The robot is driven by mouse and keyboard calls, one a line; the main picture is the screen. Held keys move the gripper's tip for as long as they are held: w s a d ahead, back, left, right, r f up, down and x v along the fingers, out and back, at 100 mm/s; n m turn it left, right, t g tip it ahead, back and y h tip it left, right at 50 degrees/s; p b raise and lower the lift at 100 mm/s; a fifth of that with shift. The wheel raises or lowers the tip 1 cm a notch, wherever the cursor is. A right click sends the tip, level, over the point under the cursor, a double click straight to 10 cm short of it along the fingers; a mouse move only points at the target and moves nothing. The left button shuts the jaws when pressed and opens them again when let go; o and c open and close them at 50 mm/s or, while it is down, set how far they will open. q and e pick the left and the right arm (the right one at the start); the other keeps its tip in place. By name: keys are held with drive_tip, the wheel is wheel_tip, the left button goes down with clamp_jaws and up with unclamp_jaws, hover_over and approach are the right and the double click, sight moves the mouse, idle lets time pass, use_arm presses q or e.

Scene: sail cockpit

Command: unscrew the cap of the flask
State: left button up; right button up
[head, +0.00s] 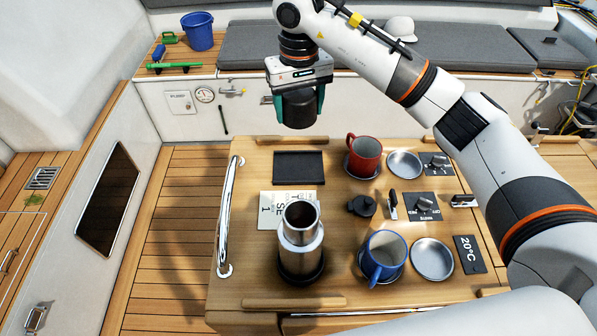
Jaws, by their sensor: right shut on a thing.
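The flask (300,250) stands upright near the front left of the wooden table, a steel cylinder on a dark base with its round mouth open to view. My right gripper (298,105) is above and beyond the table's far edge in the picture, well apart from the flask. Its teal fingers are shut on a dark, cup-like cylinder, which looks like the cap (298,110). A small black stopper-like piece (362,206) lies on the table right of the flask. My left gripper is not in view.
A red mug (364,155) and a blue mug (382,258) stand right of the flask, near metal dishes (432,259). A black tray (298,168) lies at the back left, a printed card (270,212) behind the flask. A metal rail (229,215) borders the left edge.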

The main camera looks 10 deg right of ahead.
drive_tip(key=b, duration=0.5)
hover_over(298, 168)
wheel_tip(298, 168, down, 6)
wheel_tip(298, 168, down, 10)
drive_tip(key=p, duration=0.3)
drive_tip(key=shift+f, duration=0.45)
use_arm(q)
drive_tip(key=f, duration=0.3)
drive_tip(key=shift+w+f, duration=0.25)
use_arm(e)
drive_tip(key=o, duration=1.1)
